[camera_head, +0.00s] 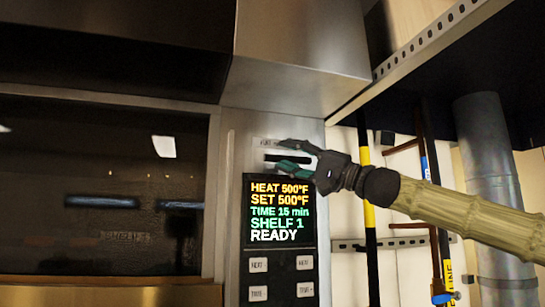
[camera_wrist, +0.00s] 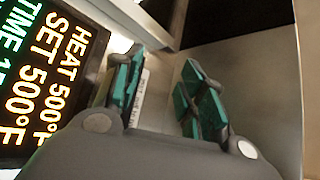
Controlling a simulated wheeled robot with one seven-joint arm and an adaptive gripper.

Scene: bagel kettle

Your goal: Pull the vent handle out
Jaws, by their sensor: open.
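The vent handle (camera_head: 272,158) is a small dark bar on the oven's metal control panel, below a pale label (camera_head: 266,142) and above the lit display (camera_head: 279,211). My gripper (camera_head: 283,155) comes in from the right, open, with one green-tipped finger above the handle's level and one below it. I cannot tell whether the fingers touch the handle. In the wrist view, my gripper (camera_wrist: 158,90) has its fingers apart, with part of the label (camera_wrist: 140,98) showing beside the left finger. The handle itself is not clear there.
The oven's dark glass door (camera_head: 100,190) is left of the panel. A metal hood (camera_head: 300,50) juts out above. Several buttons (camera_head: 281,278) sit under the display. Upright poles (camera_head: 367,200) and a grey pipe (camera_head: 487,150) stand to the right.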

